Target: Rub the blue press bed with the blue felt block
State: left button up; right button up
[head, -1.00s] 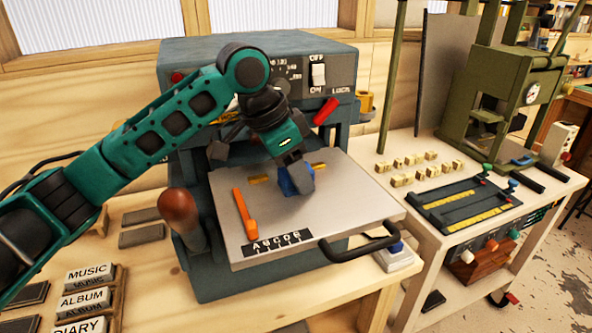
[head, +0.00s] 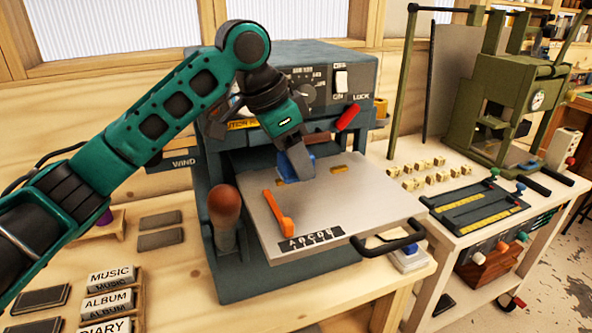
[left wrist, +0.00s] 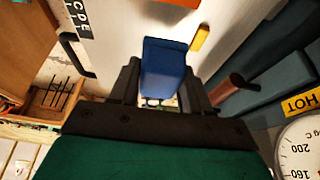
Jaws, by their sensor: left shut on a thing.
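The press body (head: 240,130) is blue-grey, and its press bed is a flat pale grey plate (head: 335,205) sticking out toward me. My left gripper (head: 297,160) is over the back left part of the plate, shut on the blue felt block (head: 286,173). Its fingers partly hide the block in the head view. In the left wrist view the block (left wrist: 165,68) sits between the two fingers of the gripper (left wrist: 160,85), with the pale plate (left wrist: 125,25) beyond. The block looks down at the plate, but contact cannot be told. My right gripper is not in view.
An orange bar (head: 278,212) lies at the plate's left side. A black letter strip (head: 312,238) and a black handle (head: 385,240) are at its front. A brown-knobbed lever (head: 225,210) stands left. A green press (head: 510,110) stands on the right table.

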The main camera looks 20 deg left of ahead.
pick_arm(q)
jog(key=shift+r, duration=1.95)
